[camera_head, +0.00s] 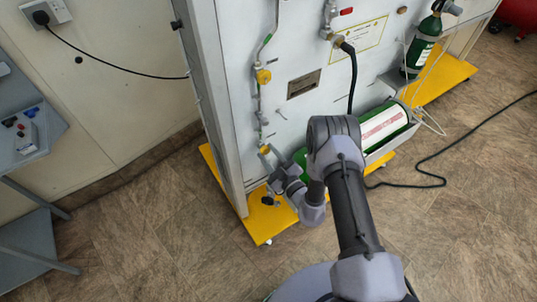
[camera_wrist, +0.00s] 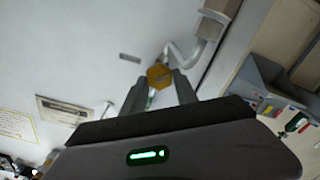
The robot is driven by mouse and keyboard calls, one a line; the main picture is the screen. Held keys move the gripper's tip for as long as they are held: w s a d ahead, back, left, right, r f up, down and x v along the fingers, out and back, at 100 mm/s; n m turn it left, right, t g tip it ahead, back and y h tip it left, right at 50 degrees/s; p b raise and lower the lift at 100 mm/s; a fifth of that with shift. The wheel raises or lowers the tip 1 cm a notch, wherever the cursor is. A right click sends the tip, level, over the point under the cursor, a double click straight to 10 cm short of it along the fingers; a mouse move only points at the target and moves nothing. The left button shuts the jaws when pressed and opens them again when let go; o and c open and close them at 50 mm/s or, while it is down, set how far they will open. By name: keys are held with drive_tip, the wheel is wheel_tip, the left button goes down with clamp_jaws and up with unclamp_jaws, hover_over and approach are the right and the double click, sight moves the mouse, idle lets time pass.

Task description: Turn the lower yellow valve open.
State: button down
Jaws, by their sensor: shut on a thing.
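The lower yellow valve (camera_head: 264,150) is on the thin vertical pipe near the left edge of the grey panel. My gripper (camera_head: 270,158) reaches it from below and is partly hidden by my arm. In the wrist view, a yellow hexagonal knob (camera_wrist: 159,76) sits between the tips of my two grey fingers (camera_wrist: 160,82), which are shut on it. The valve's exact turn angle is too small to tell. The upper yellow valve (camera_head: 263,76) is higher on the same pipe, clear of my gripper.
The grey panel (camera_head: 299,114) stands on a yellow base (camera_head: 226,187). A green cylinder with a white label (camera_head: 383,123) lies right of my arm, and a dark green bottle (camera_head: 421,48) stands farther right. A black cable (camera_head: 430,174) lies on the floor. Floor at lower left is clear.

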drive_tip(key=shift+n, duration=0.6)
drive_tip(key=c, duration=0.9)
unclamp_jaws()
drive_tip(key=shift+c, duration=0.2)
drive_tip(key=p+v, duration=0.5)
drive_tip(key=v, duration=1.2)
drive_tip(key=shift+s+d, duration=0.2)
drive_tip(key=shift+s, duration=0.05)
